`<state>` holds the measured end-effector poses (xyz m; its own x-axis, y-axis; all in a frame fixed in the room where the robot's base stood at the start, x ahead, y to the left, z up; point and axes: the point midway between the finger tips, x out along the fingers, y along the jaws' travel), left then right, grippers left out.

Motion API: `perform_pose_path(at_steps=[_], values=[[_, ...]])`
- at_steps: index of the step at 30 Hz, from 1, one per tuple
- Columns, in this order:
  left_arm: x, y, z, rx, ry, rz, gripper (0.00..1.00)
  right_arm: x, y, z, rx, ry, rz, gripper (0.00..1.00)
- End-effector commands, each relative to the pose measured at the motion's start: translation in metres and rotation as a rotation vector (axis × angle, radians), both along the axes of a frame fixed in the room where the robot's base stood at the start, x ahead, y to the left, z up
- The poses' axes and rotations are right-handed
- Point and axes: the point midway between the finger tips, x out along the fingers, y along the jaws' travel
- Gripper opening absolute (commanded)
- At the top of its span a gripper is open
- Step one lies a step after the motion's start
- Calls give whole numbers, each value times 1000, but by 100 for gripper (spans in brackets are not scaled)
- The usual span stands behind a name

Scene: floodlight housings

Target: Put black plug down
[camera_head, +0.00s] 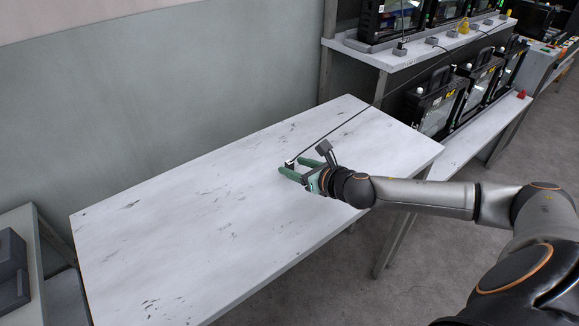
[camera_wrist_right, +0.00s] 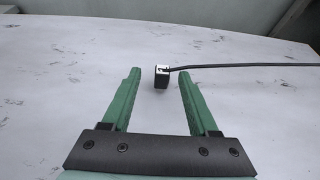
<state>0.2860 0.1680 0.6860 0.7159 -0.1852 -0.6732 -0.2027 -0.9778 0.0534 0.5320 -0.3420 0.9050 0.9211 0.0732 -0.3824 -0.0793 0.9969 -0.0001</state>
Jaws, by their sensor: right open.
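The black plug (camera_wrist_right: 161,77) lies on the white table (camera_head: 180,220), with its dark cable running off to the right in the right wrist view. In the head view the plug (camera_head: 290,163) is small, near the fingertips. My right gripper (camera_head: 291,170) is open over the table. In the right wrist view its two green fingers (camera_wrist_right: 160,84) stand apart, with the plug between and slightly beyond their tips, touching neither finger. My left gripper is not in view.
The cable (camera_head: 345,122) stretches from the plug to the shelf at the upper right. Floodlight housings (camera_head: 436,104) stand on a lower bench and on the upper shelf (camera_head: 385,58). A dark grey object (camera_head: 12,270) sits at the left edge. Most of the table is bare.

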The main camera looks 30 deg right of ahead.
Motion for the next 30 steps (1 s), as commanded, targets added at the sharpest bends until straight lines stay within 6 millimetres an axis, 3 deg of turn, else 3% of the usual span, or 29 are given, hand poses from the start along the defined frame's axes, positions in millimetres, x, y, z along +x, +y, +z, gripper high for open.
perform_pose_path(at_steps=[7, 17, 30], values=[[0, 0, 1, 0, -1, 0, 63, 27, -1, -11, 2, -1, -1, 60], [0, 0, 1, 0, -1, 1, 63, 31, -1, -13, 0, 0, 0, 59], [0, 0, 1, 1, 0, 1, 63, 31, -1, -13, 0, 0, -1, 9]])
